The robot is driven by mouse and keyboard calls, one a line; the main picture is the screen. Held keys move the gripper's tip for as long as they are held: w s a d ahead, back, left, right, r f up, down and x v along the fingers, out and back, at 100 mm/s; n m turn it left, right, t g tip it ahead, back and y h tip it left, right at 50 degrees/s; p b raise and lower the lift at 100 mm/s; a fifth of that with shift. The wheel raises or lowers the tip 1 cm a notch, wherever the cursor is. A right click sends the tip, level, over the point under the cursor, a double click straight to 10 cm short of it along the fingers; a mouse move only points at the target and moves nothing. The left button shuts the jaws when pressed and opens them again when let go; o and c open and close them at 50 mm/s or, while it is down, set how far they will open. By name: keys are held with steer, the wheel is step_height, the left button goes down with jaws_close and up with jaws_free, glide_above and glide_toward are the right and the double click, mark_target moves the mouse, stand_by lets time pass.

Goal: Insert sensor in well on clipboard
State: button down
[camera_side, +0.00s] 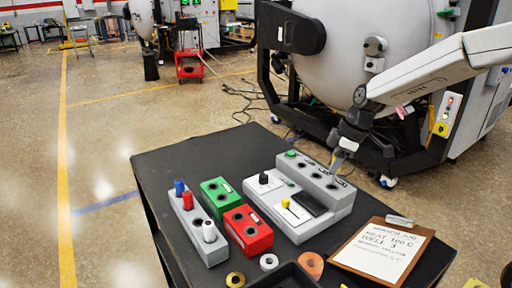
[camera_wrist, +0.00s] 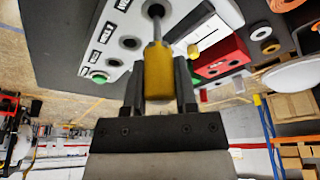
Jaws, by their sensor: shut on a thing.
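My gripper (camera_side: 337,158) is shut on the yellow sensor (camera_wrist: 158,75), over the grey raised well block (camera_side: 345,192). In the wrist view the sensor's thin metal probe points away from my gripper, and its tip overlaps a dark well (camera_wrist: 155,10). This is the third hole counted from the green button (camera_wrist: 98,76). I cannot tell whether the tip is inside the well or just above it. The clipboard (camera_side: 427,240) lies at the table's right front; its handwritten sheet reads "HEAT 100 C", "WELL 3" and a faint line that seems to name yellow.
Left of the well block are a panel with a black knob (camera_side: 264,178), a green block (camera_side: 217,193), a red block (camera_side: 248,232) and a grey rack (camera_side: 197,233) with blue, red and white pieces. Rings (camera_side: 269,262) lie in front. The back left of the table is clear.

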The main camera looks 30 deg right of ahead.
steer(key=shift+f, duration=2.4)
stand_by(1.6)
jaws_free()
steer(key=shift+r, duration=0.15)
steer(key=shift+r, duration=2.85)
